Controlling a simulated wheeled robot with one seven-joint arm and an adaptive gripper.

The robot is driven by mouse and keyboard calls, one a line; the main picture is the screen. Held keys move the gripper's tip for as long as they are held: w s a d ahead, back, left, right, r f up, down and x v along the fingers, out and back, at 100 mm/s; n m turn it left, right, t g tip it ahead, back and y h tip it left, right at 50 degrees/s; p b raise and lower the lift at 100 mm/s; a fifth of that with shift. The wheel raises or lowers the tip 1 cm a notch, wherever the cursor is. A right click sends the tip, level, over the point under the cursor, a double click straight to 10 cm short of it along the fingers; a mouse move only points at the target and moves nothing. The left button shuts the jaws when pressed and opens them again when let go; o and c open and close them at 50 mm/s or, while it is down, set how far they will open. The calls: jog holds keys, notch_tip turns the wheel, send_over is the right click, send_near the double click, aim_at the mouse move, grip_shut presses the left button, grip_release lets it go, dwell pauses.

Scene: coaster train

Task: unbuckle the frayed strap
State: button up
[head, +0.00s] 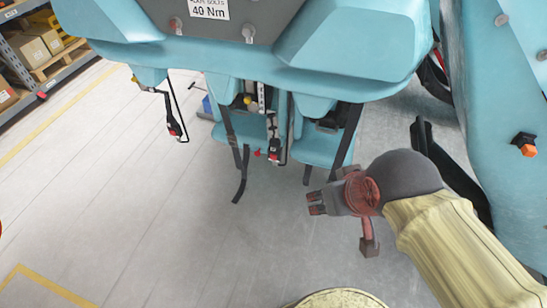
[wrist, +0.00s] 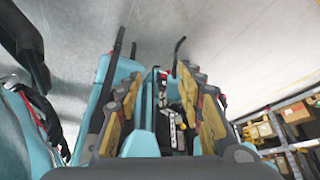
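Dark straps hang below the teal coaster car in the head view. One strap (head: 241,175) dangles at the left seat (head: 227,132), and another strap (head: 346,142) crosses the right seat (head: 318,150). A buckle with red parts (head: 273,152) hangs between the seats. I cannot tell which strap is frayed. My gripper (head: 316,203) is to the right of and below that buckle, apart from it. The wrist view shows its yellow-padded fingers (wrist: 168,112) spread and empty, with a strap-and-buckle assembly (wrist: 172,118) beyond the gap.
Another hanging red-and-black buckle (head: 173,129) is at the left. The teal car body (head: 360,62) overhangs the seats, and a teal part (head: 505,100) stands at the right. A shelf with boxes (head: 35,50) is at the upper left. The floor at left is clear.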

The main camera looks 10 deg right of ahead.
jog(key=shift+s, duration=0.1)
grip_shut()
dwell(0.4)
dwell(1.3)
